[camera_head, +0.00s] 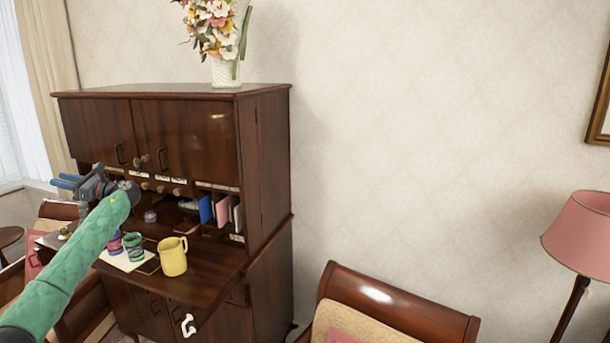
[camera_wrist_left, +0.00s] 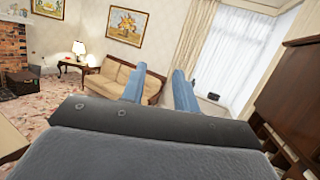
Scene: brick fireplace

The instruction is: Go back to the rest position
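My left arm comes in from the left in the head view. Its gripper (camera_head: 62,181) is raised in front of the left side of the dark wooden secretary desk (camera_head: 265,170) and points left, away from it. In the left wrist view the two blue fingers of the gripper (camera_wrist_left: 158,85) stand apart with nothing between them. My right gripper does not show in either view.
A yellow mug (camera_head: 173,257) and two patterned cups (camera_head: 133,246) stand on the fold-down desktop. A flower vase (camera_head: 225,70) stands on top. A chair (camera_head: 395,305) is at the front, a pink lamp (camera_head: 583,235) at right. The wrist view shows a sofa (camera_wrist_left: 115,80).

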